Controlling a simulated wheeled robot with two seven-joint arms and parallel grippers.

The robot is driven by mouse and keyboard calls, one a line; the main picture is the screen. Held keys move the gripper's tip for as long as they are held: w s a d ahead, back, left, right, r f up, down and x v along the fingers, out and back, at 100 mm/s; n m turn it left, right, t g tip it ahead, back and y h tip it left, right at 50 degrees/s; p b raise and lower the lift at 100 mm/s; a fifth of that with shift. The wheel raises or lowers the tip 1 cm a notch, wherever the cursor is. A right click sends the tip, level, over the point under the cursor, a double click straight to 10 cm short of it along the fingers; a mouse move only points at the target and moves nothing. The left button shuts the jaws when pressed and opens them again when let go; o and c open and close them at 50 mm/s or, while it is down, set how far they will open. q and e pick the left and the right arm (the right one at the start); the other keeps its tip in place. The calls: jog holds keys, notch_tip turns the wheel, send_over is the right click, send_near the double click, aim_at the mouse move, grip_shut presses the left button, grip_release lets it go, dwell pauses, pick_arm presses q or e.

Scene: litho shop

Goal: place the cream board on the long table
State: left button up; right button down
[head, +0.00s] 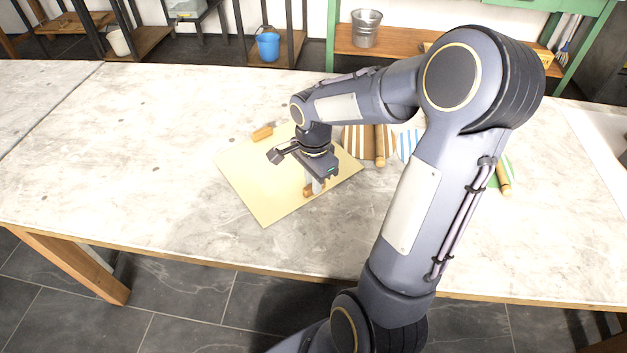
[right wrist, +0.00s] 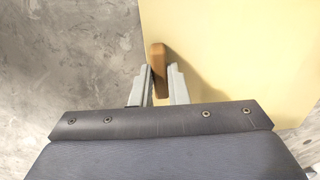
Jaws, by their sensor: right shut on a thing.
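The cream board (head: 255,185) is a flat, pale square with a wooden handle (head: 262,133) near its far edge and another (head: 308,191) near its front right edge. It lies level at the long table's top (head: 150,160); I cannot tell whether a small gap is under it. My right gripper (head: 316,186) points down over the board's right part, shut on the front wooden handle. In the right wrist view the handle (right wrist: 158,70) shows between the two fingers, with the cream board (right wrist: 240,55) beneath. My left gripper is out of view.
Striped items with wooden rollers (head: 380,148) lie right of the board, and a green one with a roller (head: 504,176) lies farther right. The table's left part is clear. A blue bucket (head: 268,46) and a metal bucket (head: 366,28) stand behind the table.

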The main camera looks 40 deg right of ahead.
jog(key=c, duration=1.4)
grip_release()
notch_tip(320, 180, up, 11)
jog(key=p, duration=0.2)
jog(key=s+a+n+t+y, duration=0.3)
jog(key=s+a+n+t, duration=0.2)
jog(key=s+a+n, duration=0.8)
jog(key=a+n, duration=0.1)
jog(key=n, duration=0.3)
jog(key=shift+s+a+f+t+y, duration=0.2)
jog(key=shift+s+a+t+y, duration=0.1)
jog(key=shift+y, duration=0.1)
